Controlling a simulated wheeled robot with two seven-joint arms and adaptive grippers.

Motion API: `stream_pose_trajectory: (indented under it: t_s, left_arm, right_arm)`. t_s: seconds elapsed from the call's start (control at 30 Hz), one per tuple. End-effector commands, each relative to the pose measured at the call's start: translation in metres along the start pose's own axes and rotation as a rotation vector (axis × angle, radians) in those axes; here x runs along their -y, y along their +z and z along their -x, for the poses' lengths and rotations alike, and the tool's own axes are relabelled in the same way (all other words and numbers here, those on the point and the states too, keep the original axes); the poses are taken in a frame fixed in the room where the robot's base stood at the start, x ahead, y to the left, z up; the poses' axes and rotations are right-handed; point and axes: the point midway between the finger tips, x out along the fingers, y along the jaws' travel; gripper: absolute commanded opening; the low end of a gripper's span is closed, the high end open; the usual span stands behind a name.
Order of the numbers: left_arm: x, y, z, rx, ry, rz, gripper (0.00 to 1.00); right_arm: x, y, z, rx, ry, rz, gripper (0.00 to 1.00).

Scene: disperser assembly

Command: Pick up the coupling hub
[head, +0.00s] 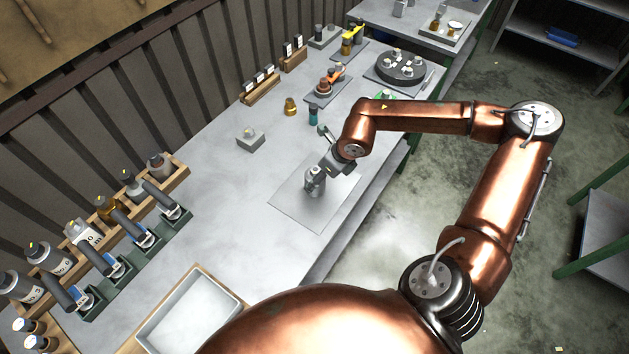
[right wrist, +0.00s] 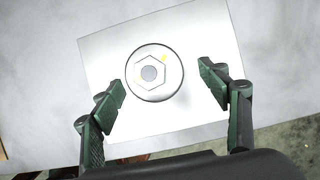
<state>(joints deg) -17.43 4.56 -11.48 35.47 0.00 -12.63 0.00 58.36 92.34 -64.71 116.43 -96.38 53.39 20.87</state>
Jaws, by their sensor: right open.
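In the head view a small upright grey metal hub (head: 314,181) stands on that plate (head: 296,213). My right gripper (right wrist: 163,80) is open, with one finger on each side of the hub and visible gaps between. In the head view my right gripper (head: 322,154) is by the hub's top; its height above it is hard to tell. My left gripper is not in view.
A small grey block (head: 250,139), a brass piece (head: 290,107) and a teal cylinder (head: 313,115) stand behind. A rack of bottles (head: 172,178) is at left, an empty tray (head: 190,318) at front. The bench between them is largely clear.

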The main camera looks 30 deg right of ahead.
Motion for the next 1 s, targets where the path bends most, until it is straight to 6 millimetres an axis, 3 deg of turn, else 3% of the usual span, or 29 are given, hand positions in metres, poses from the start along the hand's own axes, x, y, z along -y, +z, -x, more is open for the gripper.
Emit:
stream_pose_trajectory:
  t_s: [0.1, 0.2, 0.53, 1.0]
  left_arm:
    - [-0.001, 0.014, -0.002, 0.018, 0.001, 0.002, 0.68]
    - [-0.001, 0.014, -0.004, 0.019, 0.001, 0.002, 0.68]
    - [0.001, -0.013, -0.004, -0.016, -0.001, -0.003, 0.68]
    - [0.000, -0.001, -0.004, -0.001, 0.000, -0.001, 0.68]
  right_arm:
    - [-0.005, -0.002, -0.020, -0.001, 0.003, 0.002, 0.69]
    - [-0.004, -0.002, -0.033, 0.000, 0.001, 0.001, 0.69]
    - [-0.004, -0.001, -0.040, -0.001, 0.000, 0.002, 0.69]
    - [-0.004, -0.001, -0.040, -0.001, 0.000, 0.002, 0.37]
